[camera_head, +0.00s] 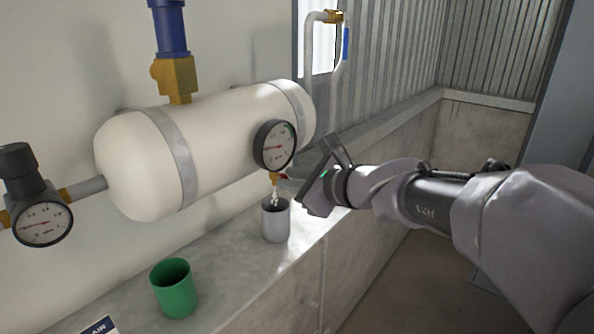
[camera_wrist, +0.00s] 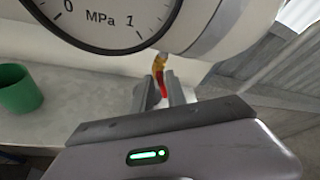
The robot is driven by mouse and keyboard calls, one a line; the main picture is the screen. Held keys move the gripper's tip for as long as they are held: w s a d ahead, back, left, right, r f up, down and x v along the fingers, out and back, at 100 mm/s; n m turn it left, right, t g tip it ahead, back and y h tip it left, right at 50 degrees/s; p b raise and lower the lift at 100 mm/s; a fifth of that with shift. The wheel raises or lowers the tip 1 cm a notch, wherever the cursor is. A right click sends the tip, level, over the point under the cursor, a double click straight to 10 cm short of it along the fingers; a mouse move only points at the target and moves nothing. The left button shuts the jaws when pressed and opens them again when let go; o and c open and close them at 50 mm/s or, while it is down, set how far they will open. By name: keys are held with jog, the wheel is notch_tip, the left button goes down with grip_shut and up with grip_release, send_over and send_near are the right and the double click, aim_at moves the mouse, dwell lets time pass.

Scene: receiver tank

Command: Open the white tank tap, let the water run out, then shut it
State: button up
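The white tank (camera_head: 215,145) lies level along the wall, with grey bands around it. Its small brass tap with a red lever (camera_head: 281,177) hangs under the gauge at the right end. A white stream runs from the tap into a grey metal cup (camera_head: 276,222) standing upright below it. My gripper (camera_head: 298,186) is just right of the tap. In the wrist view the red lever (camera_wrist: 162,84) shows between my two fingertips (camera_wrist: 158,92), with gaps beside it. The fingers look open; contact with the lever cannot be told.
A green cup (camera_head: 174,288) stands on the concrete ledge (camera_head: 225,270) at front left. A round gauge (camera_head: 274,144) sits just above the tap; another gauge (camera_head: 40,222) is at far left. A pipe with a blue-handled valve (camera_head: 345,43) rises behind. Floor space right of the ledge is clear.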

grip_shut()
jog(key=shift+f+b, duration=0.1)
jog(key=shift+b, duration=0.2)
jog(key=n+t+b, duration=0.1)
jog(key=n+b, duration=0.2)
jog(key=b, duration=0.6)
jog(key=n+t+b, duration=0.2)
jog(key=n+b, duration=0.1)
jog(key=b, duration=0.6)
jog(key=f+n+t+b, duration=0.1)
jog(key=n+b, duration=0.2)
jog(key=b, duration=0.7)
jog(key=shift+s+a+t, duration=0.2)
jog(key=shift+t, duration=0.2)
jog(key=shift+r+n+b, duration=0.1)
jog(key=shift+n+b, duration=0.2)
